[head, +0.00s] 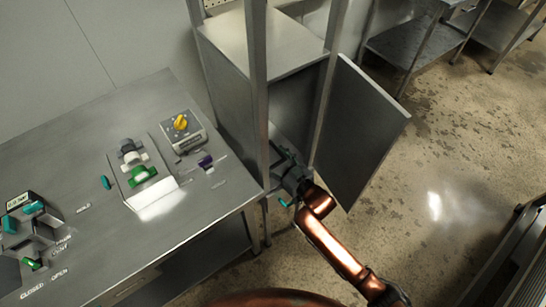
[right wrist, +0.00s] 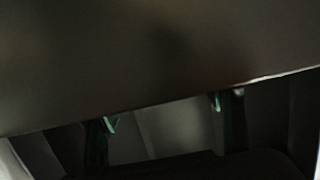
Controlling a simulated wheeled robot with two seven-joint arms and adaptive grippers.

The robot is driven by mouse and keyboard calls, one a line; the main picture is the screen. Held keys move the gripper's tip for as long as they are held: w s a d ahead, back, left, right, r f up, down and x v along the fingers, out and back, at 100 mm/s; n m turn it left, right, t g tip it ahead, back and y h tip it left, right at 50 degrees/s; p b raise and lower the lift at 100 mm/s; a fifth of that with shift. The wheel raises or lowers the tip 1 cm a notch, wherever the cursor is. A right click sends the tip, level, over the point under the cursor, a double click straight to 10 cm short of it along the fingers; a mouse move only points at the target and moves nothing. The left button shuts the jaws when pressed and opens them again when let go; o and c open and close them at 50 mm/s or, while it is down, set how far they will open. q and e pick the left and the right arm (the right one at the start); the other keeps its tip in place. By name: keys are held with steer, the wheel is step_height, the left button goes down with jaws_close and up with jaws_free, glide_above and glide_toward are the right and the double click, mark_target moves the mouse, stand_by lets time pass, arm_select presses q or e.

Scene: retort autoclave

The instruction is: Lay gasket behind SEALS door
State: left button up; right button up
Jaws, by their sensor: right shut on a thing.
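An open cabinet with a grey metal door (head: 360,130) stands at the centre of the head view; the door is swung out to the right. No SEALS lettering is readable on it. My right gripper (head: 287,176) is inside the cabinet opening, left of the door. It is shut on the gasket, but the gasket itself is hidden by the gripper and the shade. In the right wrist view the green-tipped fingers of my right gripper (right wrist: 163,113) show below a large dark flat surface (right wrist: 150,60). My left gripper is not in view.
A steel table (head: 80,150) fills the left, bearing a box with a yellow knob (head: 181,123), a plate with a green part (head: 142,175), and teal-handled fixtures (head: 33,208). The cabinet's upright post (head: 257,90) is close to my right gripper. Open floor lies right of the door.

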steer(key=o, duration=1.2)
steer(key=shift+c, duration=0.2)
steer(key=shift+s+r, duration=0.1)
steer(key=p+v, duration=0.3)
steer(key=v, duration=0.7)
steer(key=shift+s+d+r+p, duration=0.2)
steer(key=shift+s+d+p, duration=0.1)
steer(key=shift+p, duration=0.1)
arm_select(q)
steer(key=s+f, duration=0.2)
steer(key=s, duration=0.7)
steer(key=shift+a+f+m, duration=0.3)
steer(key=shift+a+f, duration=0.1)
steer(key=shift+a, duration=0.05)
arm_select(e)
steer(key=shift+s+d, duration=0.3)
steer(key=shift+s, duration=0.05)
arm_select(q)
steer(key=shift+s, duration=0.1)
